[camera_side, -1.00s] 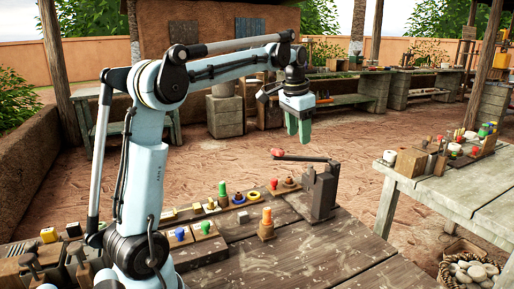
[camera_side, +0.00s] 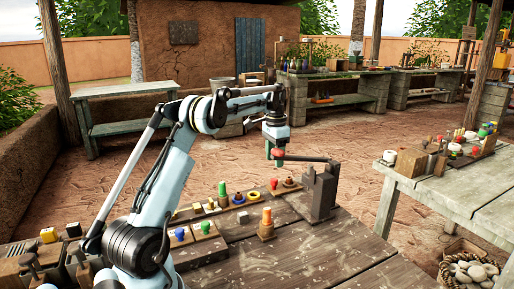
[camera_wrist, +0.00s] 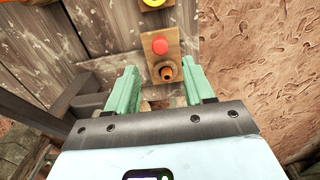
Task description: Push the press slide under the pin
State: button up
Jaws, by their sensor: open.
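The dark press (camera_side: 319,193) stands at the far right edge of the wooden table. Its lever reaches left and ends in a red knob (camera_side: 278,153). I cannot clearly make out the slide or the pin under the lever. My gripper (camera_side: 276,156) points down with green fingers, level with the knob and overlapping it in the side view; contact cannot be told. In the wrist view my gripper (camera_wrist: 162,88) is open, with nothing held between its fingers. A wooden block with a red button (camera_wrist: 160,46) and a brown peg (camera_wrist: 167,71) shows beyond the fingertips.
On the table are a yellow ring (camera_side: 253,196), a green peg (camera_side: 222,190), a blue knob (camera_side: 180,234) and an orange peg (camera_side: 267,216) on a wooden block. The table's front right is clear. Another workbench (camera_side: 480,195) stands at the right.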

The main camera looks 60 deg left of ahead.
aim_at(274, 180)
notch_tip(274, 180, down, 8)
jog(key=shift+r, duration=0.15)
dwell(0.3)
grip_shut()
